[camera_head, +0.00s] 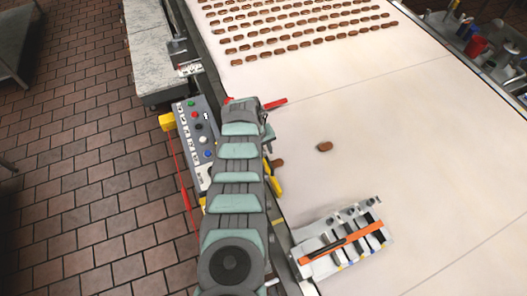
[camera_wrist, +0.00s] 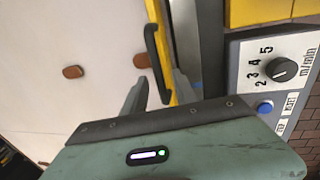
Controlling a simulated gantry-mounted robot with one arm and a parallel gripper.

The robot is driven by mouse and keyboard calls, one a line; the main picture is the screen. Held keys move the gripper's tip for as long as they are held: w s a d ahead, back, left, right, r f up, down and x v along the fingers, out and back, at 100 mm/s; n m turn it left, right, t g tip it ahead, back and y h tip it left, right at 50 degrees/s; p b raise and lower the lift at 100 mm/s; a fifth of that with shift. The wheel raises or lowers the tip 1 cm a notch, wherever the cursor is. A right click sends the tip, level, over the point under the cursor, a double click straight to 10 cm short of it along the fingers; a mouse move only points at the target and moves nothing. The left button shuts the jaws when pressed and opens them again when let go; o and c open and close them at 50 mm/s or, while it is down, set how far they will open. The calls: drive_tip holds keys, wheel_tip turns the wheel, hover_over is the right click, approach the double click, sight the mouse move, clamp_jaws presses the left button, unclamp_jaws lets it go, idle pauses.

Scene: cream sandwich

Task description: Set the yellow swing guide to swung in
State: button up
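The yellow swing guide (camera_wrist: 157,15) shows in the wrist view as a bar along the belt's edge, with a black handle (camera_wrist: 151,45) on it. In the head view a short yellow part of it (camera_head: 276,187) shows beside my arm; the rest is hidden. My gripper (camera_wrist: 161,80) is open, with its two fingers apart around the lower part of the bar and handle. I cannot tell whether a finger touches the handle. In the head view my gripper is mostly hidden by my arm.
The pale belt (camera_head: 420,110) carries rows of brown biscuits at the back and a loose biscuit (camera_head: 325,146). A red bar (camera_head: 275,103) lies at the belt's left edge. A control panel (camera_head: 188,135) stands left of my arm. A slotted unit (camera_head: 322,255) stands at front right.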

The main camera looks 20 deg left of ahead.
drive_tip(key=shift+c, duration=0.5)
clamp_jaws()
idle(0.8)
